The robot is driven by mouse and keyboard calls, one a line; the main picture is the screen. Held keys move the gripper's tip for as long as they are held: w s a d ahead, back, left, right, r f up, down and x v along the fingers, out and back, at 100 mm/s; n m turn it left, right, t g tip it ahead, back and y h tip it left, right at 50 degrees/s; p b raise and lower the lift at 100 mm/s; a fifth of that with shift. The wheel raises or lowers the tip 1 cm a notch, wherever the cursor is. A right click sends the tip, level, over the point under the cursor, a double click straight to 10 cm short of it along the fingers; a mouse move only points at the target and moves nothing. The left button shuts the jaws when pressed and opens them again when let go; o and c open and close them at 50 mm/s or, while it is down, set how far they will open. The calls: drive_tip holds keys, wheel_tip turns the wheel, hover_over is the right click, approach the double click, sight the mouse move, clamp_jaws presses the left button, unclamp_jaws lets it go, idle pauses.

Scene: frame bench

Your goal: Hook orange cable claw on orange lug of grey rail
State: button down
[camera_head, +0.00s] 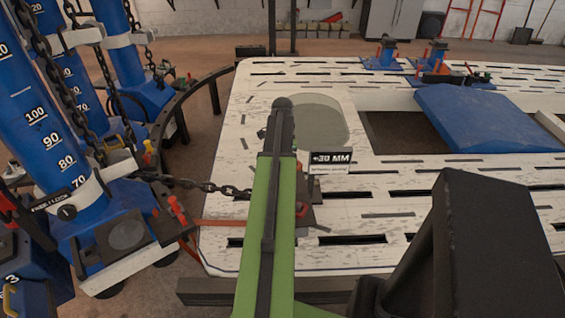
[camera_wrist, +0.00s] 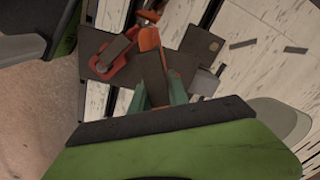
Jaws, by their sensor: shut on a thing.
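My gripper (camera_wrist: 159,94) has its two teal fingers shut on a dark-bodied piece with an orange end, which looks like the orange cable claw (camera_wrist: 148,40). Its orange end points away from the fingers, toward the top of the wrist view. An orange-red looped fitting (camera_wrist: 106,66) lies just left of it on a dark plate (camera_wrist: 90,72). I cannot tell whether the two touch, or which part is the orange lug. No grey rail can be clearly made out. In the head view my green arm hides the fingers and the claw.
A slotted white bench top (camera_head: 385,225) spreads around the work. A chain (camera_head: 205,186) runs from the blue towers (camera_head: 45,125) at left toward the plate. A red fitting (camera_head: 302,209) stands right of my arm. A blue wedge-like pad (camera_head: 485,118) lies at far right.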

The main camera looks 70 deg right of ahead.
drive_tip(key=shift+f+b, duration=4.1)
drive_tip(key=shift+f, duration=0.3)
drive_tip(key=c, duration=1.2)
unclamp_jaws()
drive_tip(key=shift+r, duration=0.1)
wheel_tip(320, 180, up, 18)
drive_tip(key=p, duration=1.7)
drive_tip(key=shift+f+p, duration=0.2)
drive_tip(key=shift+p, duration=0.2)
drive_tip(key=shift+f, duration=0.1)
